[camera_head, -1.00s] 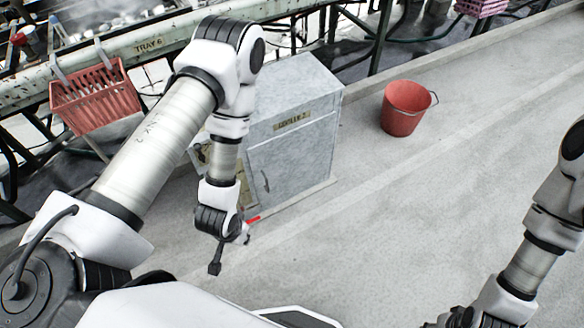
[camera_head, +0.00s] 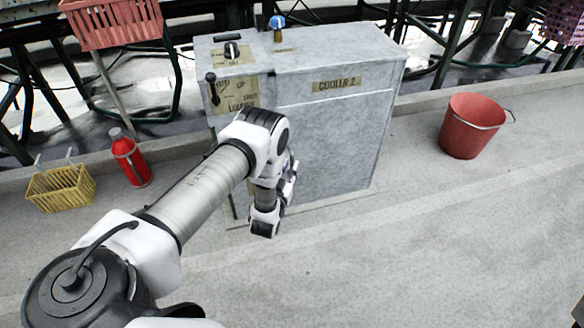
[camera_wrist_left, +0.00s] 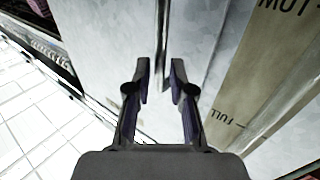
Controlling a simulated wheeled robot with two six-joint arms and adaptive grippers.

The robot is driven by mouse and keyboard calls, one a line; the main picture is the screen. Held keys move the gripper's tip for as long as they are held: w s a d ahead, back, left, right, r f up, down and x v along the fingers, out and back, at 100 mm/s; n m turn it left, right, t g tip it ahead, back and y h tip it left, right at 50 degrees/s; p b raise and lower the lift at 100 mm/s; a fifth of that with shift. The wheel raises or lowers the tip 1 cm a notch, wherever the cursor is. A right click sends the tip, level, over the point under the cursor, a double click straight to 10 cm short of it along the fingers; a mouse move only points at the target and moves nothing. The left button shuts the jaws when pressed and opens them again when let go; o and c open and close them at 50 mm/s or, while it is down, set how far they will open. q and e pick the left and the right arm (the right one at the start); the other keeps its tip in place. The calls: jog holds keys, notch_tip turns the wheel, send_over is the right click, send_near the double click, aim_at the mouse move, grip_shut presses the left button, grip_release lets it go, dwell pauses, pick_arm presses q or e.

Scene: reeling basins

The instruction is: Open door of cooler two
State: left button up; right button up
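Cooler two (camera_head: 345,120) is a grey metal cabinet labelled COOLER 2, standing on the floor beyond my left arm. Its front door (camera_head: 335,150) looks closed, and my arm hides its left part and handle in the head view. In the left wrist view my left gripper (camera_wrist_left: 159,78) is open and faces the metal front. A thin upright handle bar (camera_wrist_left: 161,40) lies ahead of and between its two fingers, which do not close on it. In the head view this gripper is mostly hidden behind its own wrist. My right gripper is out of view.
A red bucket (camera_head: 470,128) stands right of the cooler. A red bottle (camera_head: 130,160) and a yellow basket (camera_head: 62,188) are on the floor at left. A red basket (camera_head: 112,24) hangs at upper left. The floor before the cooler is clear.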

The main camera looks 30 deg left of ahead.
pick_arm(q)
jog(key=shift+x, duration=1.3)
grip_shut()
jog(key=shift+s+d, duration=0.1)
